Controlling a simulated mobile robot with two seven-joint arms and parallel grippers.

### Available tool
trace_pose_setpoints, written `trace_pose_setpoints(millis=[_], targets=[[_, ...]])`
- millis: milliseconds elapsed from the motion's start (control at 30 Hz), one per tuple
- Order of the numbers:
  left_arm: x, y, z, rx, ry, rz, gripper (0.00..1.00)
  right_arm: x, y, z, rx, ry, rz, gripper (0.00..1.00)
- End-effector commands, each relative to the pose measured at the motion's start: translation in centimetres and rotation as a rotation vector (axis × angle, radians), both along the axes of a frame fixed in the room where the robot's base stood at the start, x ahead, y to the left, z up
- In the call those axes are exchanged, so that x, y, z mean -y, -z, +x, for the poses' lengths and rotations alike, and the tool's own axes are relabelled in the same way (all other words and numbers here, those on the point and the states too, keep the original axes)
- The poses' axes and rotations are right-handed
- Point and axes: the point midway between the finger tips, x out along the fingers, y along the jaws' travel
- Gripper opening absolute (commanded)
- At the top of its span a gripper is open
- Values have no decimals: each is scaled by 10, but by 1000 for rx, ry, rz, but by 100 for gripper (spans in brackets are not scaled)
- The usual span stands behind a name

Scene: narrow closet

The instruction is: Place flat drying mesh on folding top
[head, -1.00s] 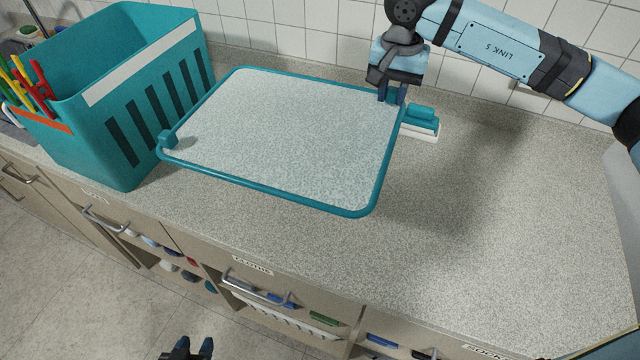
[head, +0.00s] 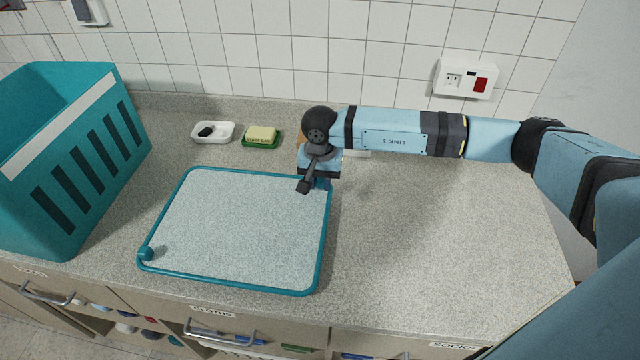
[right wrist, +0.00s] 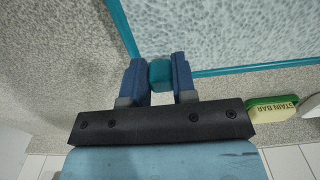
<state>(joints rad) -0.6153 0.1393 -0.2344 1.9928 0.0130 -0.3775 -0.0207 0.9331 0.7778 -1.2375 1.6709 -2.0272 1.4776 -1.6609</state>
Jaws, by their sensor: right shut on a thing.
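The flat drying mesh (head: 235,232) is a pale speckled sheet in a teal rectangular frame with a small teal knob at its left edge. It appears flat over the speckled grey folding top (head: 430,240); I cannot tell whether it touches the surface. My right gripper (head: 318,184) is at the mesh's far right corner. In the right wrist view the right gripper (right wrist: 160,75) is shut on a teal tab at the frame's edge, with the mesh (right wrist: 220,30) extending beyond it. My left gripper is not in view.
A teal slotted basket (head: 75,160) stands at the left, close to the mesh. A white dish (head: 212,132) with a dark item and a green-and-yellow stain bar (head: 261,136) sit behind the mesh. Tiled wall with an outlet (head: 467,78) is behind. The top's right side is clear.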

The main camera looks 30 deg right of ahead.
Motion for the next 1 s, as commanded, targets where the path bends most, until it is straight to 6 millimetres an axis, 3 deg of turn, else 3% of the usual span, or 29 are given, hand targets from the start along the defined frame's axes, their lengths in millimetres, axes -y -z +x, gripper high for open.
trace_pose_setpoints(millis=[100, 367, 400, 500, 833, 1000], targets=[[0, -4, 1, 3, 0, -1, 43, -1, 15, 0, -1, -1, 1, 0], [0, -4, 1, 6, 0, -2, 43, 0, 18, 0, 1, -1, 0, 0], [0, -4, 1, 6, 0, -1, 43, 0, 19, 0, 1, -1, -1, 28], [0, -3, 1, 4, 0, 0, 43, 0, 18, 0, 1, -1, -1, 51], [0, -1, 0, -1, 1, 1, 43, 0, 15, 0, 1, -1, -1, 51], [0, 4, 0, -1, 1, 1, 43, 0, -7, 1, 4, 0, 0, 51]])
